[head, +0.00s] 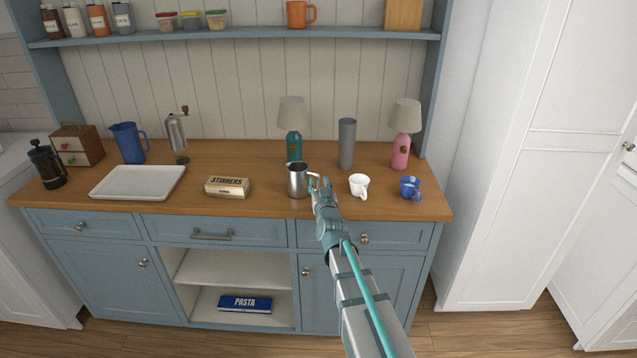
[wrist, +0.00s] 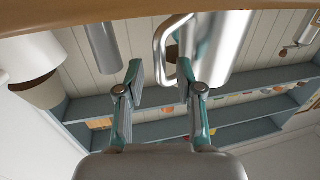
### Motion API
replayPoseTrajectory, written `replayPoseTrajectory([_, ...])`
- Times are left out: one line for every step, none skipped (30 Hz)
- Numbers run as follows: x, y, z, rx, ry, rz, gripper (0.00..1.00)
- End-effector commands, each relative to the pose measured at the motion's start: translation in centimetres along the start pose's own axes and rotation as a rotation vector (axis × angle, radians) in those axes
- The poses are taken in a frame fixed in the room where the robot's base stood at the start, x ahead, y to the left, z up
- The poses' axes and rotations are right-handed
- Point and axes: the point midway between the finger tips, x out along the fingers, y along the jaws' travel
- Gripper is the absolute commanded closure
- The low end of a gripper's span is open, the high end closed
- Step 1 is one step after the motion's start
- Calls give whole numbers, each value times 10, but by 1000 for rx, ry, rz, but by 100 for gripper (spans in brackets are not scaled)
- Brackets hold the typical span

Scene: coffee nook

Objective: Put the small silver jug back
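The small silver jug (head: 298,181) stands upright on the wooden counter (head: 250,205), near its front edge, with its handle to the right. In the wrist view, which is upside down, the jug (wrist: 222,45) is at the top right and its handle (wrist: 158,45) faces my gripper. My gripper (head: 319,184) is at the handle side of the jug. In the wrist view my gripper (wrist: 162,82) is open, with a gap between the fingers. The handle's outer bar lines up with that gap; I cannot tell whether a finger touches it.
A white cup (head: 359,187) and a blue mug (head: 410,188) stand right of my gripper. A teal lamp (head: 294,146), a grey cylinder (head: 346,145) and a pink lamp (head: 401,150) stand behind. A stirrers box (head: 228,187) and white tray (head: 138,183) are left. A shelf (head: 240,38) hangs above.

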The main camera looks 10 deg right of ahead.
Motion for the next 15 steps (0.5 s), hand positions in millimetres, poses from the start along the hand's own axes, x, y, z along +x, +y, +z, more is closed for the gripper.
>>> replayPoseTrajectory([-13,0,1,0,0,0,64])
replayPoseTrajectory([-19,0,0,0,0,0,64])
replayPoseTrajectory([-27,0,1,0,0,0,64])
replayPoseTrajectory([-33,0,0,0,0,0,64])
replayPoseTrajectory([-39,0,1,0,0,0,64])
replayPoseTrajectory([-47,0,1,0,0,0,64])
replayPoseTrajectory([-54,0,0,0,0,0,64])
replayPoseTrajectory([-60,0,1,0,0,0,64])
replayPoseTrajectory([-67,0,0,0,0,0,64])
replayPoseTrajectory([-72,0,0,0,0,0,64])
replayPoseTrajectory([-77,0,0,0,0,0,64])
replayPoseTrajectory([-83,0,0,0,0,0,64])
replayPoseTrajectory([-87,0,0,0,0,0,64])
replayPoseTrajectory([-90,0,0,0,0,0,64])
replayPoseTrajectory([-94,0,0,0,0,0,64])
